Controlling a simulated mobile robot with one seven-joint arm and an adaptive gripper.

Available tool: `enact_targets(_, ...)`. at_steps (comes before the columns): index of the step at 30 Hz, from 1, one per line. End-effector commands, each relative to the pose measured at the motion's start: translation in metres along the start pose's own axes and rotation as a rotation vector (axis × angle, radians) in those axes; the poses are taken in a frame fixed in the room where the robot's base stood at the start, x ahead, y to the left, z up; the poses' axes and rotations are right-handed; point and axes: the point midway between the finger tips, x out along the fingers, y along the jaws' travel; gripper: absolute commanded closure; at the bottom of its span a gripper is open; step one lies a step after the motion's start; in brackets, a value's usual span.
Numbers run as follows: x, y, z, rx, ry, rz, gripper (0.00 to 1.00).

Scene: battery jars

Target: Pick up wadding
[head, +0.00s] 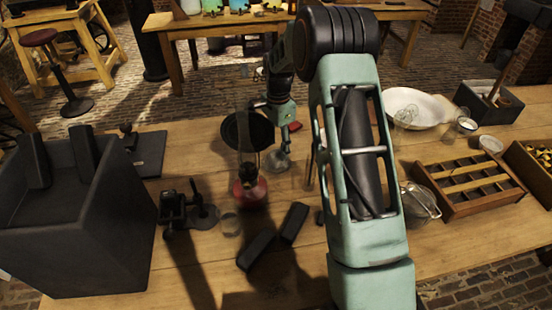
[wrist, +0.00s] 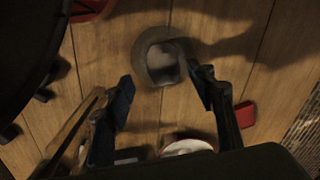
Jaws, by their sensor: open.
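My gripper (head: 278,135) hangs over the middle of the wooden table, seen beyond my forearm in the head view. In the wrist view its two dark fingers (wrist: 166,88) are spread apart with nothing held between them. A grey rounded object (wrist: 162,58) with a paler middle lies ahead of the fingertips, apart from them. A pale round item with a reddish rim (wrist: 187,147) shows low between the fingers, partly hidden by my gripper. I cannot tell for sure which thing is the wadding. A small grey disc (head: 278,160) lies below my gripper in the head view.
A tall glass vessel with a red base (head: 249,190) and a black round dish (head: 248,130) stand close to my gripper. Dark bars (head: 257,250) lie in front. A large dark box (head: 60,215) is left; a wooden rack (head: 470,185) and white basin (head: 415,108) are right.

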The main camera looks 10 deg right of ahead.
Motion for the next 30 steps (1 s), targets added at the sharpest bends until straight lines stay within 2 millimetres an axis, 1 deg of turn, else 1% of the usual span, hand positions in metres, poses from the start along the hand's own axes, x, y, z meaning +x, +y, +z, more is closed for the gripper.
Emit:
enact_targets(9, 0.042, -0.004, 0.001, 0.000, -0.001, 0.002, 0.49)
enact_targets(13, 0.050, -0.005, 0.001, 0.000, -0.001, 0.000, 0.49)
enact_targets(19, 0.051, -0.005, 0.001, -0.001, 0.000, 0.000, 0.49)
enact_targets(20, 0.051, -0.005, 0.001, -0.001, 0.000, -0.001, 0.52)
enact_targets(28, 0.050, -0.005, 0.001, -0.001, 0.000, -0.001, 0.81)
enact_targets(30, 0.050, -0.005, 0.001, -0.001, 0.000, -0.001, 0.83)
